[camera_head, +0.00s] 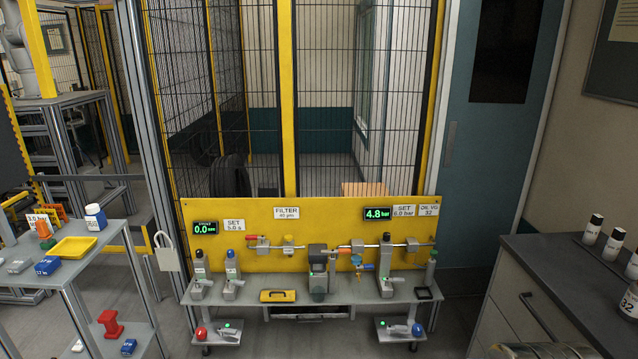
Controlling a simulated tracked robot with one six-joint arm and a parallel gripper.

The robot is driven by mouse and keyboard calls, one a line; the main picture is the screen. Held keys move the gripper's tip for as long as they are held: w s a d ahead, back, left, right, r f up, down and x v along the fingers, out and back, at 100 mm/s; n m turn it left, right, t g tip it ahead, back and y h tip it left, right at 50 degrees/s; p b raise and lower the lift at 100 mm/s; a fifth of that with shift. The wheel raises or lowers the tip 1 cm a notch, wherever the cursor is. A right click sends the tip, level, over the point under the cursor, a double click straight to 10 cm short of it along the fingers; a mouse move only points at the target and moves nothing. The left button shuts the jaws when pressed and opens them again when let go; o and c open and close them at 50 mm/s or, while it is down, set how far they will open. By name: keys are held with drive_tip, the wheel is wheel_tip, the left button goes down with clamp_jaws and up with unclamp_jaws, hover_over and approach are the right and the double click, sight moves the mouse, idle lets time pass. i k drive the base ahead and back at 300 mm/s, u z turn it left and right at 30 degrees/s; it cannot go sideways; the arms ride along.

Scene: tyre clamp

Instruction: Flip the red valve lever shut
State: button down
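A yellow panel (230,215) stands behind a grey bench, with a pipe run across its front. A small red part (250,239) sits at the left end of the pipe, beside a grey fitting (263,242). My gripper is not in view.
The grey bench (350,294) carries upright fixtures and a yellow tray (277,296). A side shelf (100,236) stands left, a dark-topped cabinet (560,265) right. Wire fencing (180,60) is behind. Foot pedals (221,335) sit below the bench.

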sight(251, 237)
drive_tip(key=u, duration=0.1)
drive_tip(key=i, duration=1.45)
drive_tip(key=u, duration=0.55)
drive_tip(key=i, duration=0.75)
drive_tip(key=u, duration=0.75)
drive_tip(key=i, duration=0.6)
drive_tip(key=u, duration=0.7)
drive_tip(key=i, duration=0.6)
drive_tip(key=u, duration=0.3)
